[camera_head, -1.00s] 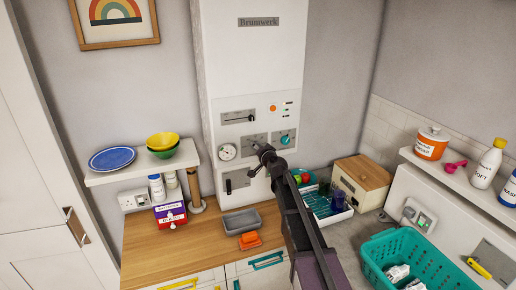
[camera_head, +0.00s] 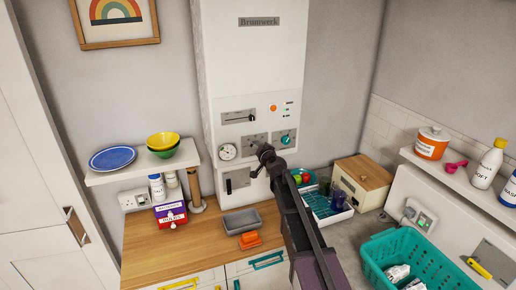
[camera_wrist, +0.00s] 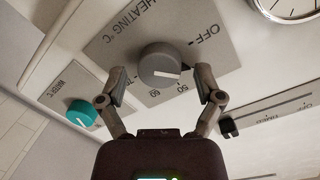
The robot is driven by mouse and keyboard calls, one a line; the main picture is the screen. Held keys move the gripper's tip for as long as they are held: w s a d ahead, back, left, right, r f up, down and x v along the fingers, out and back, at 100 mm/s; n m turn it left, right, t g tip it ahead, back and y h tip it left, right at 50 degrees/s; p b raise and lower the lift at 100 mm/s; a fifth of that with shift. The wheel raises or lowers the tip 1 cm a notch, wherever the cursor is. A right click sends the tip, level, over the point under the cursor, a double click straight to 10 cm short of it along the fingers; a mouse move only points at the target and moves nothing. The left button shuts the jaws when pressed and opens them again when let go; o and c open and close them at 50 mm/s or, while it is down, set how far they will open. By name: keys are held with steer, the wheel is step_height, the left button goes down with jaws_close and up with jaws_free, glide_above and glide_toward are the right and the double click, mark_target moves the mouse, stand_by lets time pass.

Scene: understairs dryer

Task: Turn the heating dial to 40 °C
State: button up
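The grey heating dial (camera_wrist: 160,60) sits on a metal plate marked HEATING °C, which looks upside down in the wrist view. OFF, 50 and 60 are readable on the plate; a 40 mark is not readable. My gripper (camera_wrist: 161,76) is open, with one finger on each side of the dial and a visible gap at both sides. In the head view my gripper (camera_head: 265,153) is at the boiler front (camera_head: 258,90) and hides the dial; part of its plate (camera_head: 254,139) shows.
The turquoise water dial (camera_wrist: 83,113) is close beside my left-hand finger. A slider (camera_wrist: 229,128) lies to the right, and a round gauge (camera_wrist: 290,8) is above. In the head view, a worktop (camera_head: 165,245) with a grey tray (camera_head: 241,221) lies below.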

steer(key=shift+s+m, duration=0.1)
steer(key=shift+m, duration=0.2)
